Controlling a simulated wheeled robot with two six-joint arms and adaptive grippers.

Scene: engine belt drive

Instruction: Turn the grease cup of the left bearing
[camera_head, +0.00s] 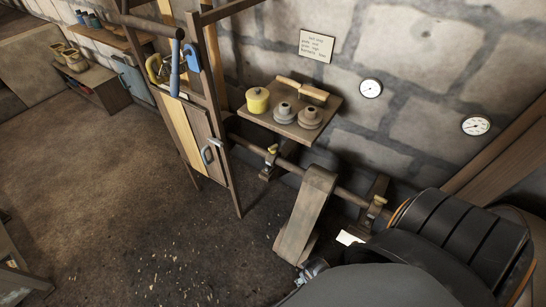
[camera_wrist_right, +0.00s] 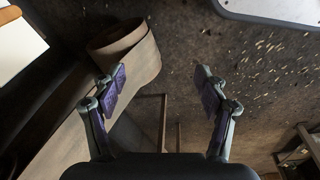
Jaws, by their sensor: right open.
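The left bearing (camera_head: 268,170) stands on the line shaft below the wall shelf in the head view. Its small brass-coloured grease cup (camera_head: 272,149) sits on top. A similar cup (camera_head: 378,200) sits on the right bearing, farther along the shaft. My right gripper (camera_wrist_right: 161,88) is open and empty in the right wrist view, its purple-padded fingers wide apart. The belt (camera_wrist_right: 135,50) passes behind its left finger, and the floor shows between the fingers. No grease cup is visible in that view. My left gripper is not in view.
The broad belt (camera_head: 302,220) runs down from the shaft between the bearings. A shelf (camera_head: 270,121) holds a yellow pot (camera_head: 257,100), two grey parts and a brush (camera_head: 302,89). A wooden tool cabinet (camera_head: 190,135) stands left of the left bearing. Open floor (camera_head: 110,190) lies at left.

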